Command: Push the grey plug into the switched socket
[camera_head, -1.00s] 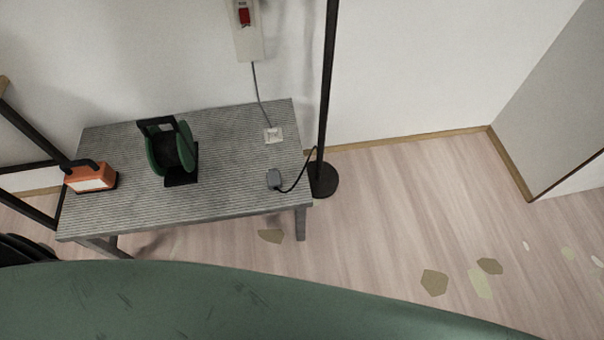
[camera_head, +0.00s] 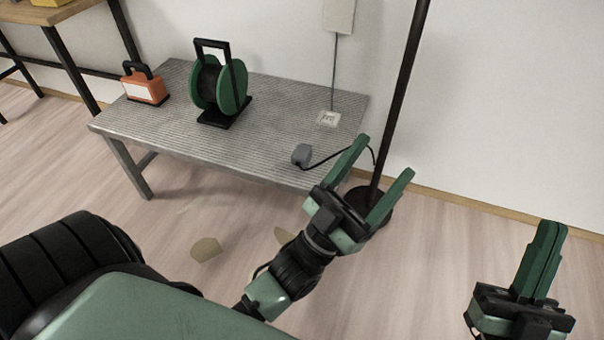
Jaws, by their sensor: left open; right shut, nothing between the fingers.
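The grey plug (camera_head: 302,154) lies on the grey ribbed table (camera_head: 180,137) near its front right part, with a black cable running off to the right. A pale square socket (camera_head: 328,118) lies on the same table behind the plug, on a grey cable that hangs down the wall. The plug and socket are apart. My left gripper (camera_head: 384,159) is open and empty, in front of the table's right end, to the right of the plug. My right gripper (camera_head: 552,228) is shut and empty at the lower right, well away from the table.
A green cable reel (camera_head: 232,88) and an orange work lamp (camera_head: 145,88) stand on the table's left half. A black pole (camera_head: 399,105) on a round base rises by the table's right end. A wall box (camera_head: 339,14) hangs above. Floor on the right is clear.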

